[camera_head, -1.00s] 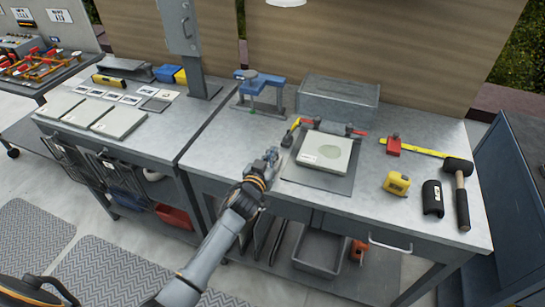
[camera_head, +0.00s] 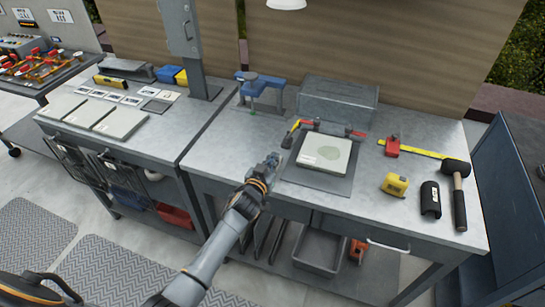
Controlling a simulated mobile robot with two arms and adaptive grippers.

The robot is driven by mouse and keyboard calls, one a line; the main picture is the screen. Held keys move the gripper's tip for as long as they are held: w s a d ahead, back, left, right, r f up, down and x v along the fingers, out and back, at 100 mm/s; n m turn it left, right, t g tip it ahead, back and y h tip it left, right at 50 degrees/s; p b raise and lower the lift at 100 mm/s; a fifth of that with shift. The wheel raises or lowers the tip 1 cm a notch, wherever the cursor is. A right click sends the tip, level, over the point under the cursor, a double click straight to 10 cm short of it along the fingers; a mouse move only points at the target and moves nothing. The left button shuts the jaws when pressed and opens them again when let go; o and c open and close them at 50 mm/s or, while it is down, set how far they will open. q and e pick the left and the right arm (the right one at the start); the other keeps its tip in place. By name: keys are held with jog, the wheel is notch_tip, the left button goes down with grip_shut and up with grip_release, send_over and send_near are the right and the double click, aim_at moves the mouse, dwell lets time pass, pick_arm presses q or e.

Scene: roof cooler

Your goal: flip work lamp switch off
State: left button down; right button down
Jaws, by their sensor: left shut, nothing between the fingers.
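A white lamp shade (camera_head: 286,3) shows only in part at the top edge of the head view. A grey box with a handle (camera_head: 180,25) is fixed on a post behind the benches. I cannot make out a lamp switch. My left gripper (camera_head: 273,160) is shut and empty. It is over the front part of the right workbench (camera_head: 225,150), left of a grey mat (camera_head: 310,181) with a pale tile (camera_head: 324,152). My right gripper is not in view.
A blue clamp (camera_head: 262,82) and a grey metal box (camera_head: 338,102) stand at the back. A yellow tape measure (camera_head: 395,184), a black case (camera_head: 430,199) and a mallet (camera_head: 458,178) lie to the right. The bench left of my gripper is clear.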

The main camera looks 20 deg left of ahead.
pick_arm(q)
jog(key=r+p, duration=0.4)
jog(key=r, duration=0.1)
jog(key=shift+w, duration=0.35)
jog(key=shift+s+f+b, duration=0.3)
jog(key=shift+s, duration=0.55)
jog(key=s+r, duration=0.3)
jog(key=s, duration=0.4)
jog(key=shift+s+a+b, duration=0.15)
jog(key=shift+s+b, duration=0.25)
jog(key=shift+r, duration=0.1)
